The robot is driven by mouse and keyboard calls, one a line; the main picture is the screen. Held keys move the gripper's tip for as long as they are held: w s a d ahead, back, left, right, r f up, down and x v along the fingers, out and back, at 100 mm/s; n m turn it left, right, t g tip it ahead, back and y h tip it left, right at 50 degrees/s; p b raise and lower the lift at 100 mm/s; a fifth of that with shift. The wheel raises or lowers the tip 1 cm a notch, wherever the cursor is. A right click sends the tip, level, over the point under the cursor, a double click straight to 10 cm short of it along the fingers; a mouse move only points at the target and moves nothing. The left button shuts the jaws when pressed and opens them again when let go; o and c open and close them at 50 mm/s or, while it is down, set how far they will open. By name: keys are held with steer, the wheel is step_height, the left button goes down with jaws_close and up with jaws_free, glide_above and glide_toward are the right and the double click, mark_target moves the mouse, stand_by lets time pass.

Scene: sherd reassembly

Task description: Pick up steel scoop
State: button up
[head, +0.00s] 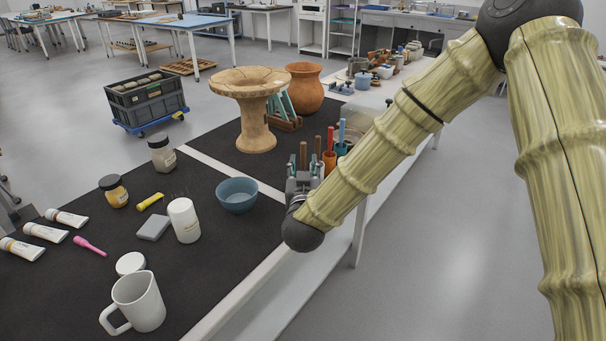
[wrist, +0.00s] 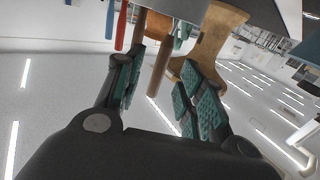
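I cannot make out a steel scoop's metal part in either view. My gripper (head: 304,162) is at the table's front edge, near upright tools in holders. Its two teal-padded fingers are spread apart in the wrist view (wrist: 162,62). A brown wooden handle (wrist: 158,78) shows between the fingers there; I cannot tell whether it lies between the pads or beyond them, nor which tool it belongs to. In the head view a brown handle (head: 303,153) rises between the fingertips. Another brown handle (head: 318,146) stands just right. My gripper and arm hide the lower parts.
A blue bowl (head: 237,196) sits to the left. A wooden pedestal dish (head: 256,125) and clay pot (head: 305,90) stand behind. Open floor lies right of the table.

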mark_target(303, 160)
steer(key=shift+w, duration=2.3)
steer(key=shift+c, duration=0.3)
jaws_close()
